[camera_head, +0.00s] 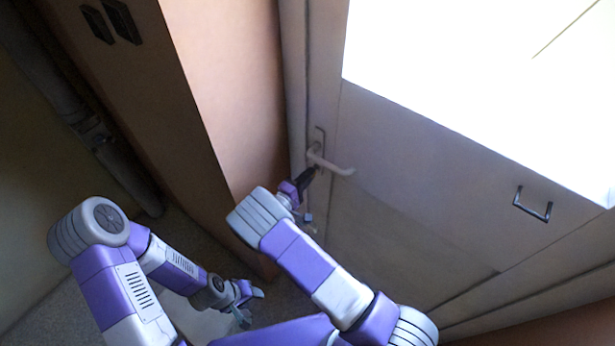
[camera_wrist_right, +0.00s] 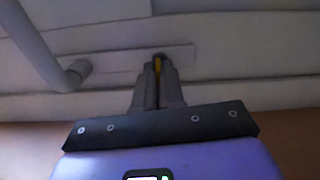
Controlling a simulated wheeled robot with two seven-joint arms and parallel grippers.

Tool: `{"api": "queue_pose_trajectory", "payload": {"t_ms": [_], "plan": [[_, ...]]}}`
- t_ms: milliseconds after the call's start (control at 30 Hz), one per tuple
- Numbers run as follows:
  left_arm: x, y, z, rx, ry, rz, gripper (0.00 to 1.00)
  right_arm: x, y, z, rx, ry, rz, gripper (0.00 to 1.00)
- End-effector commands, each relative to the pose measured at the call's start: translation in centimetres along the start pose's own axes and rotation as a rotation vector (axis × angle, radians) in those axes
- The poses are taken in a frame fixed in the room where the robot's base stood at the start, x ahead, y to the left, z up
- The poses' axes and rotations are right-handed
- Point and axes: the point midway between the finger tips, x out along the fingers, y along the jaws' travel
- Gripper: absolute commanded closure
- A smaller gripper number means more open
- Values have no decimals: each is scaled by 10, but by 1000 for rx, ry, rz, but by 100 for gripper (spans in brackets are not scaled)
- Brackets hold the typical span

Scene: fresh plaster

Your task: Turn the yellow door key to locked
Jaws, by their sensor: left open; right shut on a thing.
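The yellow key (camera_wrist_right: 157,65) shows as a small strip between the fingertips of my right gripper (camera_wrist_right: 158,66) in the right wrist view. The gripper is shut on it, in front of the lock plate (camera_wrist_right: 185,60). Most of the key is hidden by the fingers, so its turn angle is hard to tell. In the head view the right gripper (camera_head: 307,175) is at the door just below the pale handle (camera_head: 338,168), and the key cannot be made out. My left gripper (camera_head: 246,300) is open and empty, low and away from the door.
The door (camera_head: 400,180) has a bright window and a dark pull handle (camera_head: 533,205) to the right. An orange-brown wall (camera_head: 225,80) borders it on the left. In the right wrist view the door handle (camera_wrist_right: 50,60) is close to the left of the fingers. A pipe (camera_head: 95,130) runs at far left.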

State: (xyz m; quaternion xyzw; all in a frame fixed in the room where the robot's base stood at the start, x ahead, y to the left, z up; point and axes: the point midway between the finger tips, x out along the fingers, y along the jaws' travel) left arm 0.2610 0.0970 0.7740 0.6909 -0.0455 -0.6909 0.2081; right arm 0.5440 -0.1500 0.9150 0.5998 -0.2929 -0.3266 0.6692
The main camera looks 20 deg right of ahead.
Motion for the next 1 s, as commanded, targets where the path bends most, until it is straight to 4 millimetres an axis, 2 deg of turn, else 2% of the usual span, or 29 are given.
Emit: {"api": "queue_pose_trajectory", "payload": {"t_ms": [400,1000], "plan": [[12,-4,0,0,0,0,54,0,0,0,-360,1,1,100],[13,-5,-1,0,0,0,54,0,0,0,-930,0,0,100]]}}
